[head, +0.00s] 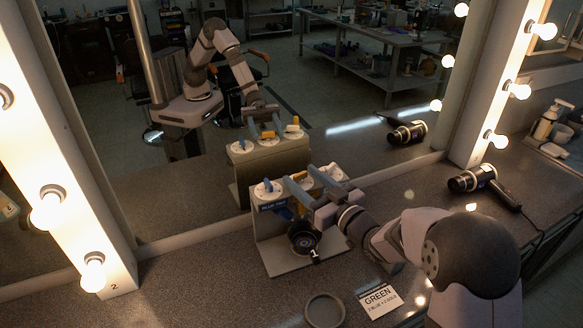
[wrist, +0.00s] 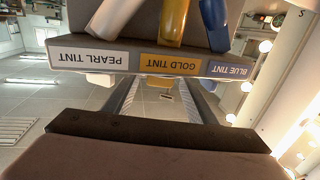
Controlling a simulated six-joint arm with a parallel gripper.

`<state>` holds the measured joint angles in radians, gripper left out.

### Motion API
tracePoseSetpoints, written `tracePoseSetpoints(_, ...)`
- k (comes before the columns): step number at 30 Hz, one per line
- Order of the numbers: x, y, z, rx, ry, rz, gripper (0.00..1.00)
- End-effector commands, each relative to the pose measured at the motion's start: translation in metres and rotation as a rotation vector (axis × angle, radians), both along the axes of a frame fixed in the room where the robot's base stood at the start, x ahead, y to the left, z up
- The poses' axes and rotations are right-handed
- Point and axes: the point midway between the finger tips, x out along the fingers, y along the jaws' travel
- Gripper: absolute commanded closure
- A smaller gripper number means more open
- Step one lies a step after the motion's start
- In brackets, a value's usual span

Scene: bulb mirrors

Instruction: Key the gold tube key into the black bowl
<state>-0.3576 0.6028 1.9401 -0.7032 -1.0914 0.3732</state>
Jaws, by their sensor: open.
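The tint stand (head: 282,228) holds tubes on top. In the wrist view its labels appear upside down: pearl, gold and blue. The gold tube key (wrist: 160,82) protrudes below the gold label (wrist: 179,64). My gripper (wrist: 160,96) is open, with one finger on each side of the gold key in that view; contact cannot be told. In the head view my gripper (head: 316,209) is at the stand's front and hides much of the keys. The black bowl (head: 303,238) sits below the gripper, at the stand's front.
A white key (wrist: 101,80) and a blue key (wrist: 207,84) flank the gold one. A card reading GREEN, 2 BLUE + 2 GOLD (head: 378,300), and a round dark dish (head: 325,311) lie in front. A hair dryer (head: 473,181) lies right. The mirror stands behind.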

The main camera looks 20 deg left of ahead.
Motion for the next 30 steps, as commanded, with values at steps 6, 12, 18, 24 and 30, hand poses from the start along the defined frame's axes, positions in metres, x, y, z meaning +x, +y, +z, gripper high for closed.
tracePoseSetpoints(6,0.015,0.024,0.002,-0.001,0.001,0.001,0.48)
tracePoseSetpoints(12,0.027,0.04,0.001,-0.001,0.001,0.001,0.48)
tracePoseSetpoints(18,0.032,0.047,0.0,0.0,0.001,-0.001,0.48)
tracePoseSetpoints(24,0.032,0.047,0.0,0.0,0.0,-0.001,0.48)
tracePoseSetpoints(30,0.032,0.047,0.0,0.0,0.0,-0.001,0.8)
